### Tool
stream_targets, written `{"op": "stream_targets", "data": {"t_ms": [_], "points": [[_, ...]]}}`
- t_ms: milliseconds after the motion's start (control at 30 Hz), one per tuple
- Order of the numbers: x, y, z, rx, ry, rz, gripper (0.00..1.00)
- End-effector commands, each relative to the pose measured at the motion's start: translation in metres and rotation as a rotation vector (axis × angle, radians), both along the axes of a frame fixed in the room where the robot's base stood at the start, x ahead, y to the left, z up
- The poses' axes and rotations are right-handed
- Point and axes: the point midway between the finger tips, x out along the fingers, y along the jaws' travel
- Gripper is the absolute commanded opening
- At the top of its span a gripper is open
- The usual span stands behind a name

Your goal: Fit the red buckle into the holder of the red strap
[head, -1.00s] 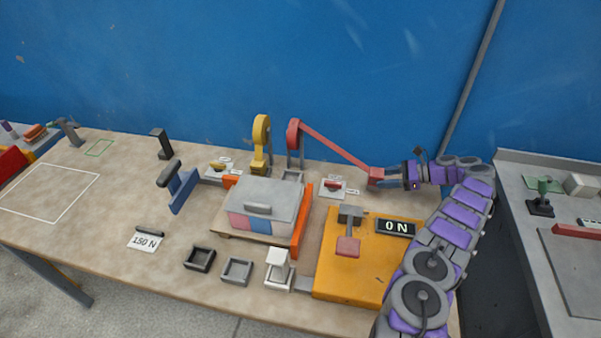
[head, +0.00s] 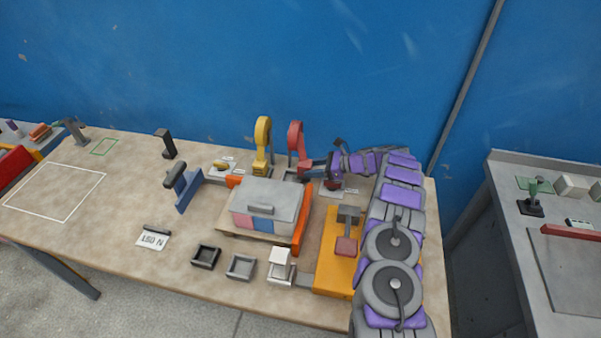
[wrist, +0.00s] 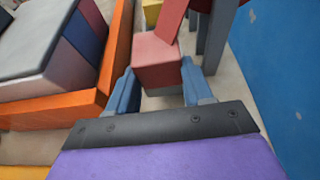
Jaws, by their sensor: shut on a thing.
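The red buckle (wrist: 157,62) is a block between the two blue fingers of my gripper (wrist: 158,76), which is shut on it. The red strap (wrist: 172,18) rises from the buckle in the wrist view. In the head view the red strap's upright reel arm (head: 296,138) stands at the back of the table, and my gripper (head: 312,171) is close to its foot. The grey holder (head: 290,176) is at that foot, partly hidden. Grey uprights (wrist: 212,38) stand just beyond and right of the buckle in the wrist view. I cannot tell whether the buckle touches the holder.
A grey-lidded box (head: 268,205) with an orange edge bar (head: 302,225) stands close in front. The yellow strap arm (head: 262,140) is to the left. A blue wall (wrist: 285,70) rises behind. An orange scale plate (head: 335,265) lies in front, beside my arm.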

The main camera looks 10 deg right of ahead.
Motion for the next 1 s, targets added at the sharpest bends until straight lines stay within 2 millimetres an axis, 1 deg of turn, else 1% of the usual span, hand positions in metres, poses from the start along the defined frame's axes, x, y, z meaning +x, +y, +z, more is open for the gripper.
{"op": "stream_targets", "data": {"t_ms": [33, 133, 367, 467, 600, 700, 967, 1000], "points": [[0.004, 0.01, 0.0, 0.001, -0.001, 0.002, 0.12], [0.009, 0.024, 0.0, 0.002, -0.002, 0.004, 0.12], [0.015, 0.036, 0.001, 0.001, -0.002, 0.001, 0.12], [0.02, 0.046, 0.001, 0.001, -0.002, 0.001, 0.12], [0.019, 0.045, -0.025, 0.001, -0.001, -0.001, 0.12], [0.019, 0.045, -0.034, 0.001, -0.002, -0.001, 0.12], [0.019, 0.045, -0.034, 0.001, -0.003, 0.0, 0.12], [0.019, 0.045, -0.034, 0.001, -0.002, 0.001, 0.53]]}}
